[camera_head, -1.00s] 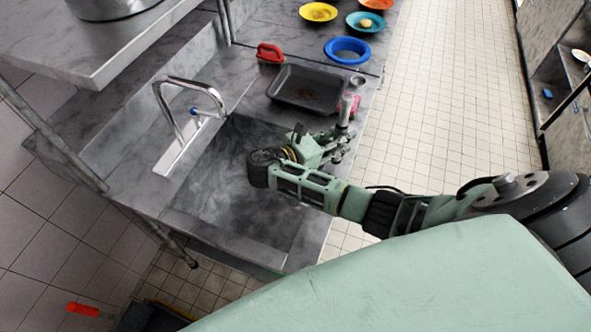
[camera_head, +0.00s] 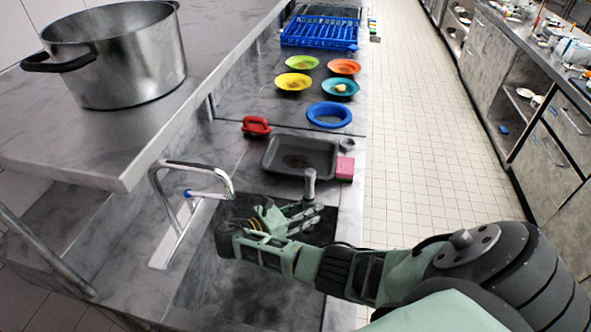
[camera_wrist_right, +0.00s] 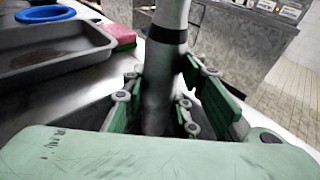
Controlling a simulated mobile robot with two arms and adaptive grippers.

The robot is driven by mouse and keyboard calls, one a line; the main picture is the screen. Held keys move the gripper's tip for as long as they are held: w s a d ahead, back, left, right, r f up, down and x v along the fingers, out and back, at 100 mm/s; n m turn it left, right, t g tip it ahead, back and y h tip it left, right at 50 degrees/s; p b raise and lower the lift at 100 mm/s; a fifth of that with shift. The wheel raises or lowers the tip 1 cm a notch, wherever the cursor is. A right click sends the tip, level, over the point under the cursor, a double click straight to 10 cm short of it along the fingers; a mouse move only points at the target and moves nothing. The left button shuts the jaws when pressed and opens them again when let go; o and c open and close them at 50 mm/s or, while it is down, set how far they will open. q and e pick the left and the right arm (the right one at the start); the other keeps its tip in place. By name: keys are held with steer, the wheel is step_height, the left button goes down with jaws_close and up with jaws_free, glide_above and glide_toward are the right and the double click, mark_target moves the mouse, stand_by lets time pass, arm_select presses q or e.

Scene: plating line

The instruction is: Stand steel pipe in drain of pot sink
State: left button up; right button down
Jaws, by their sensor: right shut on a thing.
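The steel pipe (camera_head: 310,184) stands about upright in my right gripper (camera_head: 306,212), above the sink's right part in the head view. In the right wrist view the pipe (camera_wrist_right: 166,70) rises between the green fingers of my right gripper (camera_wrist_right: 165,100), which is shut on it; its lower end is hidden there. The pot sink (camera_head: 215,285) is a grey marble-like basin below my right forearm. Its drain is not visible; my arm and gripper cover part of the basin. My left gripper is not in view.
A curved faucet (camera_head: 190,170) stands at the sink's left side. Behind the sink are a dark tray (camera_head: 300,157), a pink sponge (camera_head: 345,167), a red-handled item (camera_head: 256,126) and a blue ring-like dish (camera_head: 329,114). A large pot (camera_head: 130,60) sits on the raised shelf at left.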

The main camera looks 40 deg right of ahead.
steer(key=f+b, duration=0.3)
steer(key=f, duration=0.1)
steer(key=f+b, duration=0.3)
steer(key=f, duration=0.1)
steer(key=shift+w+a+f, duration=0.15)
steer(key=shift+w+f, duration=0.05)
steer(key=shift+f, duration=0.2)
step_height(320, 180, down, 10)
steer(key=b, duration=0.6)
steer(key=shift+f, duration=0.25)
steer(key=shift+s+f+b, duration=0.1)
steer(key=shift+f+b, duration=0.05)
steer(key=shift+b, duration=0.25)
steer(key=c, duration=1.4)
jaws_free()
